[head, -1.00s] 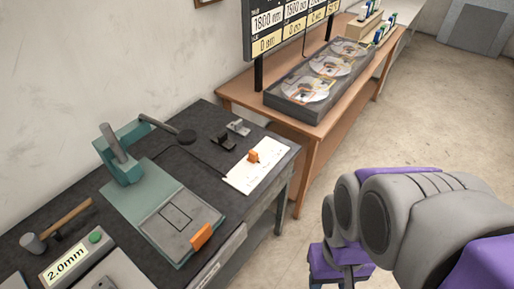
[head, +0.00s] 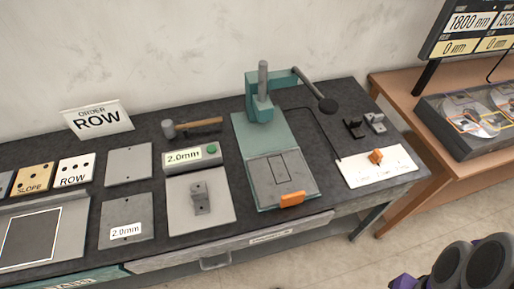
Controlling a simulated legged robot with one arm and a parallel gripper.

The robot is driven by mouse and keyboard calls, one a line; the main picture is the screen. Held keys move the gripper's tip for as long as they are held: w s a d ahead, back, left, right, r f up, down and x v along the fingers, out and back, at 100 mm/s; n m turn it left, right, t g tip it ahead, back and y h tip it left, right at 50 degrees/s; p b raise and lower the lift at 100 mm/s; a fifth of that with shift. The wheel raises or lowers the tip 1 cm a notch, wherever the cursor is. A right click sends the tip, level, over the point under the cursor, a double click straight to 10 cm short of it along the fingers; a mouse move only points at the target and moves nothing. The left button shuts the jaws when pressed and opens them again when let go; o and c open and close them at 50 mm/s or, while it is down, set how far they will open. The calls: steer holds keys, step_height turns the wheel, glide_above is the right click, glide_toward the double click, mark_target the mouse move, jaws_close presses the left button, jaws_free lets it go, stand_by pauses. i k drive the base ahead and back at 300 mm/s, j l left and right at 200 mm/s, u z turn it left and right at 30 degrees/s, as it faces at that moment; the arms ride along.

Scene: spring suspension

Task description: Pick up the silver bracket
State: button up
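A small light silver-grey bracket (head: 375,122) stands at the right back of the dark workbench, just right of a similar black bracket (head: 354,128). A darker grey bracket-like piece with holes (head: 200,198) sits on a light grey plate (head: 221,213) in front of the 2.0mm box. In the head view only part of my arm shows, at the lower right corner, well apart from both. My gripper's fingertips are not visible.
A teal press (head: 259,108) with an orange handle (head: 292,199) stands mid-bench. A white card (head: 395,171) bears an orange piece (head: 376,156). A hammer (head: 190,127), 2.0mm box (head: 192,157) and flat plates lie left. A wooden table (head: 398,93) stands right.

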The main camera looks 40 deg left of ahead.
mark_target(198, 194)
steer(key=k+u, duration=0.1)
steer(key=u, duration=2.15)
steer(key=l+z, duration=0.25)
steer(key=k+l+z, duration=0.1)
steer(key=l+z, duration=0.15)
steer(key=l, duration=0.1)
